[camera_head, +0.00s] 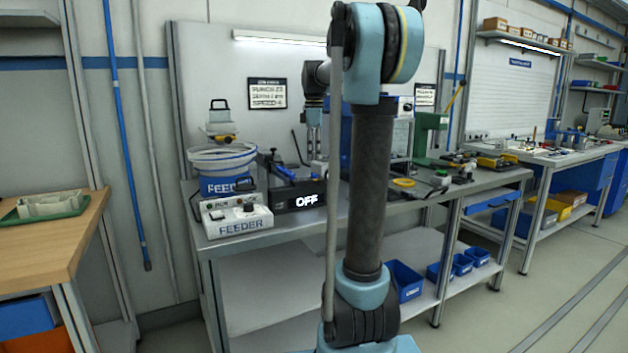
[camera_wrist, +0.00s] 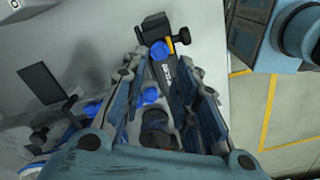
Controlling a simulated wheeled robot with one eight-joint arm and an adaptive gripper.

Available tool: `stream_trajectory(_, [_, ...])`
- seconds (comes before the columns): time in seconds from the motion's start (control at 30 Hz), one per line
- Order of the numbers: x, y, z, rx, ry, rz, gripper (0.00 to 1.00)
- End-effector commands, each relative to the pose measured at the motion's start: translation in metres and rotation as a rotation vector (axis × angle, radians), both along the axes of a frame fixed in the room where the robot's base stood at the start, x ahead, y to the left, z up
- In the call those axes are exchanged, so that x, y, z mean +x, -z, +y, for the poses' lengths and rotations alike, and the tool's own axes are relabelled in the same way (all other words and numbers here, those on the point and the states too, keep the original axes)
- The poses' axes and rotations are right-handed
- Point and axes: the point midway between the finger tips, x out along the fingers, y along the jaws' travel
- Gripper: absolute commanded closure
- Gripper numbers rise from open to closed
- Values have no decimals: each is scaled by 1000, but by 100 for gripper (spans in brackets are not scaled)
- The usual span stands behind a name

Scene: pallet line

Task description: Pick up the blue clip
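In the wrist view, two small blue pieces lie between or just past my fingers: one (camera_wrist: 159,51) near the far end of a black rail fixture, and one (camera_wrist: 152,95) closer in. I cannot tell which of them is the blue clip. My gripper (camera_wrist: 158,68) points down over the bench with its fingers apart, and nothing is visibly held between them. The clip cannot be made out there.
The bench holds a feeder (camera_head: 238,217) with a bowl (camera_head: 222,158) at left and a black unit (camera_head: 297,196) reading OFF. A green press (camera_head: 430,135) stands to the right. Blue bins (camera_head: 404,280) sit on the lower shelf. A wooden table (camera_head: 45,232) is at far left.

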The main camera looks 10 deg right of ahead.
Motion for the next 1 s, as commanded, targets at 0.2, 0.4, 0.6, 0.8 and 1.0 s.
stream_trajectory(0.2, [0,17,0,0,0,0,72])
stream_trajectory(0.4, [1,35,-1,0,1,0,72])
stream_trajectory(0.6, [2,61,-2,0,1,0,72])
stream_trajectory(0.8, [1,69,-2,0,0,0,72])
stream_trajectory(1.0, [1,69,-2,0,0,0,82])
